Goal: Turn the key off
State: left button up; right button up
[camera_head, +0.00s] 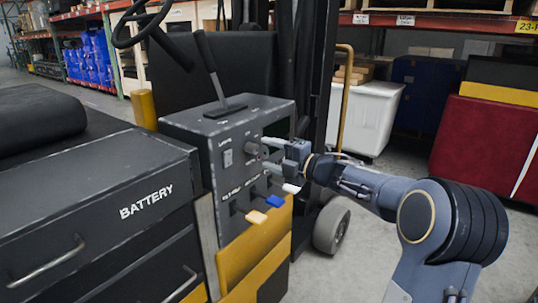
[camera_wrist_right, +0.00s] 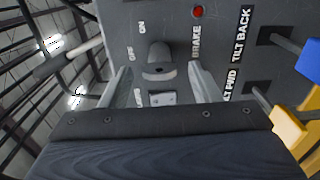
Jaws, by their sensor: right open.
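The grey key (camera_head: 257,149) sits on the side face of the dark control box (camera_head: 190,127) of the forklift. In the right wrist view the key (camera_wrist_right: 159,63) stands out from the panel beside the labels OFF and ON. Which label it points to I cannot tell. My right gripper (camera_head: 270,153) is open at the panel, its fingers pointing at the key. In the right wrist view the fingers of the right gripper (camera_wrist_right: 160,78) lie on either side of the key, with a gap on both sides. My left gripper is not in view.
Blue (camera_head: 274,201) and yellow (camera_head: 256,217) levers stick out below the key, close to my right gripper. A red light (camera_wrist_right: 197,11) is on the panel. A lever (camera_head: 210,65) rises from the box top. A battery case (camera_head: 90,215) stands at left, a white bin (camera_head: 365,115) behind.

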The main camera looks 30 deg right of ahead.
jog(key=v, duration=0.7)
dwell(0.3)
